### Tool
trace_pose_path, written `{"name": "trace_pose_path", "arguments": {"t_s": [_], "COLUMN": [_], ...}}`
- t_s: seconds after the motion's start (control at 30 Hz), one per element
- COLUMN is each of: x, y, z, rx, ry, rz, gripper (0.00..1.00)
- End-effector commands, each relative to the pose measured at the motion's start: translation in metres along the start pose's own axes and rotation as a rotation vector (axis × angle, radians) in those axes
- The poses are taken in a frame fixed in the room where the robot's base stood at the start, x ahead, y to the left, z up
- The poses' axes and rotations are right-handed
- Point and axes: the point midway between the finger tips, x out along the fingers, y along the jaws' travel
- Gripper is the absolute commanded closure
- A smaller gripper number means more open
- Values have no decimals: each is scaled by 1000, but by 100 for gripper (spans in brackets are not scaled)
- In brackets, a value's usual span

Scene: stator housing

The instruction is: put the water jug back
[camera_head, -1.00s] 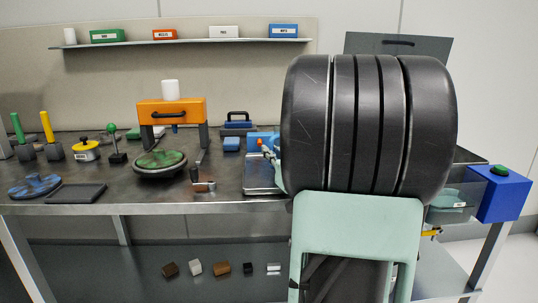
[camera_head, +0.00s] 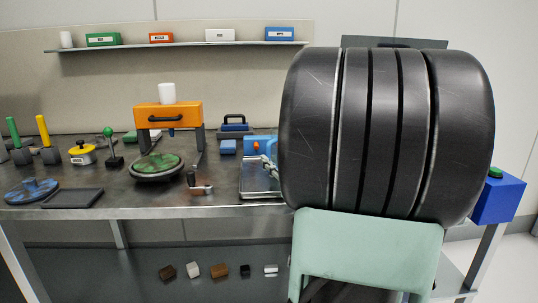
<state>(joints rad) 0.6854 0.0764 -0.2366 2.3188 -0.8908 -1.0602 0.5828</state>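I cannot make out the water jug in the head view. A large black ribbed form with a mint-green part below it stands close to the camera. It hides the right part of the bench and whatever lies behind it. I do not see my gripper's fingers; they may be hidden there too. The steel bench (camera_head: 130,212) crosses the view from the left edge and goes behind this form. A small white cylinder (camera_head: 167,93) stands on top of an orange press-like fixture (camera_head: 168,117).
A metal tray (camera_head: 262,180) lies beside the dark form. A crank (camera_head: 200,187), a green round plate (camera_head: 157,166) and a dark flat tray (camera_head: 73,195) are on the bench. A blue box (camera_head: 498,200) is at the right end. Several small blocks lie on the lower shelf (camera_head: 130,262).

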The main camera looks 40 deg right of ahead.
Motion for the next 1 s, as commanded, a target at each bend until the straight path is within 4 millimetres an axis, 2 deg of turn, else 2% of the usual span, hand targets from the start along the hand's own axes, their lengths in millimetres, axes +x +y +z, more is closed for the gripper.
{"name": "trace_pose_path", "arguments": {"t_s": [0.03,0.2,0.4,0.57,1.0], "x": [-13,-47,-71,-76,-74], "y": [1,1,0,0,0], "z": [-3,-3,-1,0,-2], "rx": [1,2,1,0,-6], "ry": [1,2,1,1,1], "rz": [5,3,2,0,-2], "gripper": [74,74,74,74,74]}}
